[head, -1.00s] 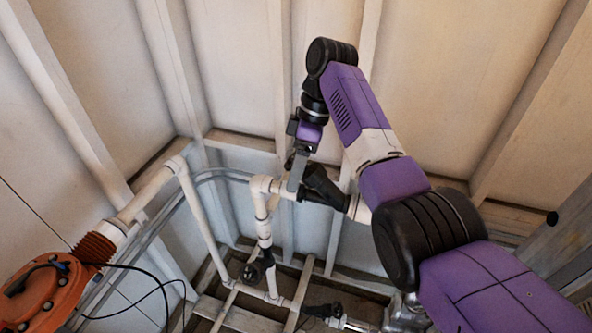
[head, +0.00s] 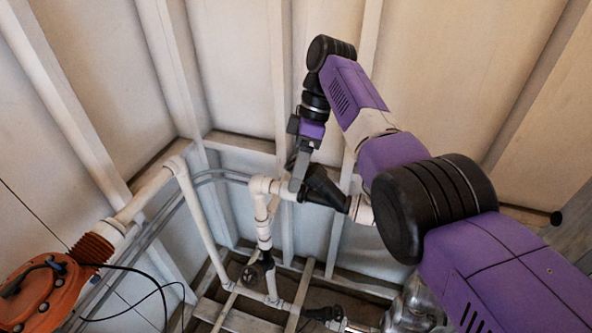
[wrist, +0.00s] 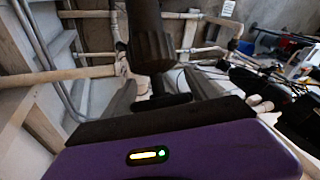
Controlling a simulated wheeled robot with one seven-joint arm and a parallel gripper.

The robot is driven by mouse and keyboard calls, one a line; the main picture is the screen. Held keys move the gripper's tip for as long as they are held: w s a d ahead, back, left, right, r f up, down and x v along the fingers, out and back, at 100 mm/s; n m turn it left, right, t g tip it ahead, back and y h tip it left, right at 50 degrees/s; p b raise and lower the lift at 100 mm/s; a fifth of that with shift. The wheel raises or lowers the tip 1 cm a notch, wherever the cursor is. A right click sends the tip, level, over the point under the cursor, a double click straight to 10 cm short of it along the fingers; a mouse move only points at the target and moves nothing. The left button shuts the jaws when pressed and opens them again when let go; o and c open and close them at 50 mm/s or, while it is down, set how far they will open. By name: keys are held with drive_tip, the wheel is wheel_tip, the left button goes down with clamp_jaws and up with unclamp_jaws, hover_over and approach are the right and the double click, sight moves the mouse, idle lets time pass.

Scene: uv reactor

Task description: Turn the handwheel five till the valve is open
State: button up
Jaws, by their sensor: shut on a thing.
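My gripper (head: 295,184) reaches down to the black valve (head: 323,188) on the upper white pipe in the head view. Its fingers are at the left side of the valve and hide part of it. In the wrist view the dark ribbed valve body (wrist: 152,38) comes in from the top. A black part, apparently the handwheel (wrist: 163,101), lies between the two grey fingers of my gripper (wrist: 163,92), which is shut on it. The number of the wheel and how far the valve is open cannot be read.
A lower black valve (head: 257,270) and another black valve (head: 324,313) sit on pipes below. An orange round housing (head: 40,292) with loose black cables stands at the left. Ribbed pale walls close in behind the pipes. A cluttered bench (wrist: 285,62) shows at the right of the wrist view.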

drive_tip(key=o, duration=1)
wheel_tip(320, 180, up, 3)
drive_tip(key=shift+w+r+p, duration=0.1)
drive_tip(key=shift+r+p, duration=0.1)
drive_tip(key=shift+p, duration=0.85)
wheel_tip(320, 180, up, 16)
drive_tip(key=shift+r, duration=0.25)
